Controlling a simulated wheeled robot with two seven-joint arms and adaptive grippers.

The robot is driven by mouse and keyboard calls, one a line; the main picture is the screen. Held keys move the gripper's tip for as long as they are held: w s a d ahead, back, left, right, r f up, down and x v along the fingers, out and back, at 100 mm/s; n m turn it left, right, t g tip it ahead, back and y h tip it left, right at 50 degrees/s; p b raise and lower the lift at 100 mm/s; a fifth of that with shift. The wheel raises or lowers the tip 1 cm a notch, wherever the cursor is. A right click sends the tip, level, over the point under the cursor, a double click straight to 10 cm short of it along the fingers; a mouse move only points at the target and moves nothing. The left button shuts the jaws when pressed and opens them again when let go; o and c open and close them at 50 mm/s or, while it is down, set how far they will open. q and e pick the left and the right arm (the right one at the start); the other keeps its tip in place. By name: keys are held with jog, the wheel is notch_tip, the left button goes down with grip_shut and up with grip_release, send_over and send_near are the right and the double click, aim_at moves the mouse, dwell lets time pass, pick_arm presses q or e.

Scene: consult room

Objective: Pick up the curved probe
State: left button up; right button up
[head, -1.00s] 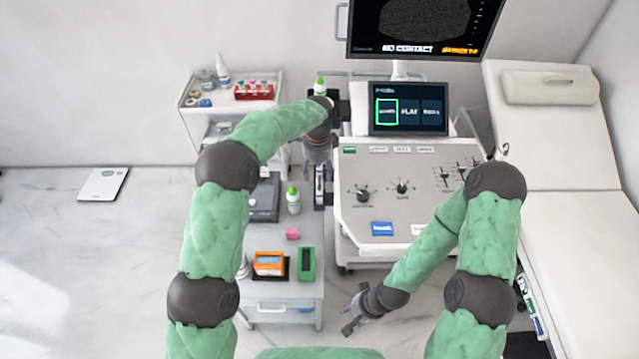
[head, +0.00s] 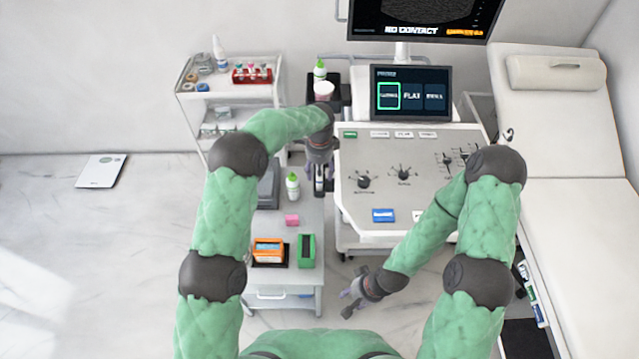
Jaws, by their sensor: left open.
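I cannot clearly make out the curved probe in the head view. My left gripper (head: 319,188) is open and points toward the front, between the side cart and the left edge of the ultrasound console (head: 408,222). The gripper and wrist hide what lies directly below them. I see nothing held in it. A pale rounded thing (head: 324,90) shows just behind the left wrist, beside a dark holder; I cannot tell whether it is a probe. My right gripper (head: 350,302) is low, in front of the console over the floor, with fingers apart and empty.
A white trolley (head: 184,105) stands behind at left. The exam couch (head: 575,225) borders the right.

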pick_arm(q)
notch_tip(320, 180, down, 2)
jog(key=c, duration=1.2)
jog(key=shift+r, duration=0.1)
jog(key=shift+r, duration=0.1)
jog(key=shift+w+r, duration=0.1)
jog(key=shift+r, duration=0.55)
jog(key=s+r+p, duration=0.2)
jog(key=s+r, duration=0.2)
jog(key=r, duration=0.1)
jog(key=s+r+p, duration=0.2)
jog(key=s+r, duration=0.3)
jog(key=r, duration=0.1)
jog(key=s+r+p, duration=0.2)
jog(key=s+r, duration=0.3)
jog(key=shift+s+r, duration=0.1)
jog(key=shift+r, duration=0.15)
